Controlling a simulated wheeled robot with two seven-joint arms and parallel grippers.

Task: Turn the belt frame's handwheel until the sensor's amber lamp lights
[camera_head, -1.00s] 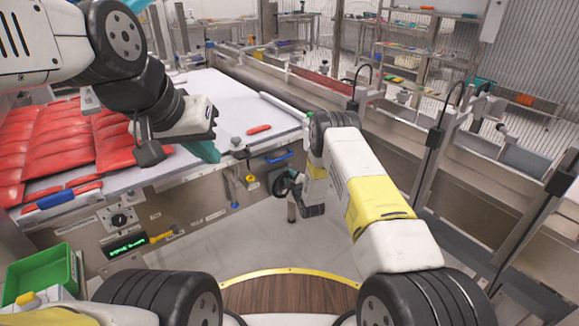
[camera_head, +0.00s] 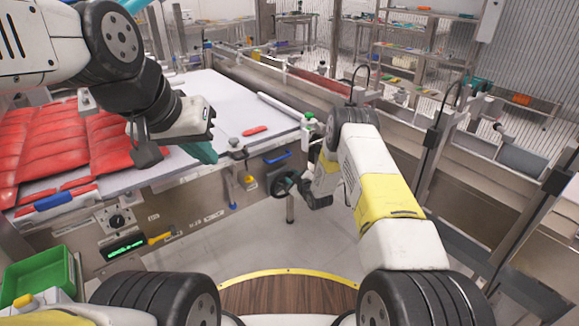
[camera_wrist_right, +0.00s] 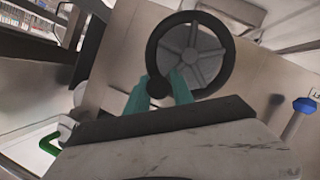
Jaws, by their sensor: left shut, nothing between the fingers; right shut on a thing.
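The handwheel (camera_head: 277,183) is a dark ring on the belt frame's side, partly behind my right gripper. In the right wrist view the handwheel (camera_wrist_right: 190,53) shows a black rim, grey spokes and a dark knob (camera_wrist_right: 157,88) at its lower left. My right gripper (camera_wrist_right: 158,92) has its teal fingers shut on this knob; it also shows in the head view (camera_head: 288,184). My left gripper (camera_head: 206,153) is shut and empty above the belt's near edge. A small green-topped part (camera_head: 309,116) stands by the frame's corner; I cannot tell whether it is the sensor. I see no lit amber lamp.
Red pouches (camera_head: 62,145) lie on the white belt (camera_head: 240,100). A control panel with a green display (camera_head: 125,247) and a green bin (camera_head: 42,272) are at lower left. A blue handle (camera_head: 277,157) is just above the handwheel. The floor below is clear.

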